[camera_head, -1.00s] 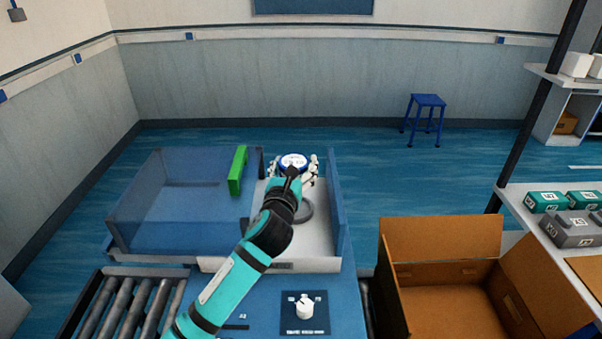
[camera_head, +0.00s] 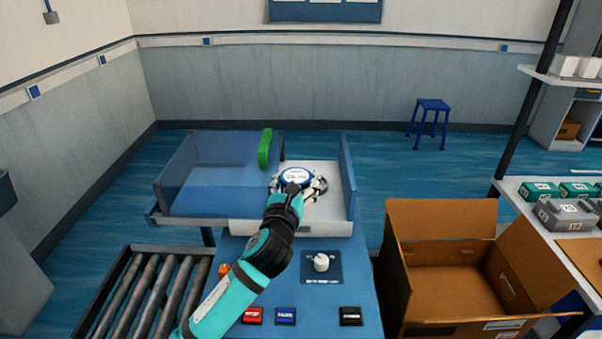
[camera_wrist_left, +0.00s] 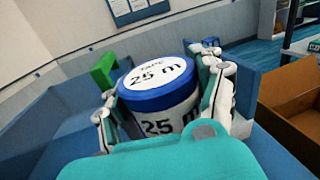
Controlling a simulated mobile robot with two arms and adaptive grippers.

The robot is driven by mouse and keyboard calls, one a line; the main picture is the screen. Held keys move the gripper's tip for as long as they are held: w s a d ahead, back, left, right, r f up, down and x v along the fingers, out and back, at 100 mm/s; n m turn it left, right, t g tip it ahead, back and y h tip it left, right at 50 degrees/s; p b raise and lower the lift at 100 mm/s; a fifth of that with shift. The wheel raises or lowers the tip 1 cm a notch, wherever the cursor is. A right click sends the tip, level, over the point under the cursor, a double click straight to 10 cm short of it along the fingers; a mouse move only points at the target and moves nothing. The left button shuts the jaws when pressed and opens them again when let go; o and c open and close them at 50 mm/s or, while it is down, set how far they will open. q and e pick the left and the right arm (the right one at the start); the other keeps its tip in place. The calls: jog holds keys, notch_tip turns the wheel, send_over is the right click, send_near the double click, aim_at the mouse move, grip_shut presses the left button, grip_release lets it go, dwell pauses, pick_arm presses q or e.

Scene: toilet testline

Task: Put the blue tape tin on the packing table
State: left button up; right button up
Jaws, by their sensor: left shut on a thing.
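The blue tape tin (camera_head: 295,175) is a round can with a blue lid and a white label. In the left wrist view the tin (camera_wrist_left: 158,82) stands roughly upright between the fingers, and its label reads "TAPE 25 m". My left gripper (camera_head: 297,187) is shut on it, above the white tray area of the workstation. Its lower part is hidden by my gripper. My right gripper is not in view. I cannot tell which surface is the packing table.
An open cardboard box (camera_head: 450,286) stands at the right. Shelves with teal and grey boxes (camera_head: 566,214) are at the far right. A roller conveyor (camera_head: 150,295) is at lower left. A blue stool (camera_head: 430,120) stands behind.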

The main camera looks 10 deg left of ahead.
pick_arm(q)
jog(key=s+a+f, duration=0.2)
jog(key=s, duration=0.8)
jog(key=s+a+f, duration=0.2)
jog(key=s+f, duration=0.1)
jog(key=s, duration=0.6)
jog(key=shift+s+a+f, duration=0.25)
jog(key=shift+s+f, duration=0.05)
jog(key=shift+s, duration=0.1)
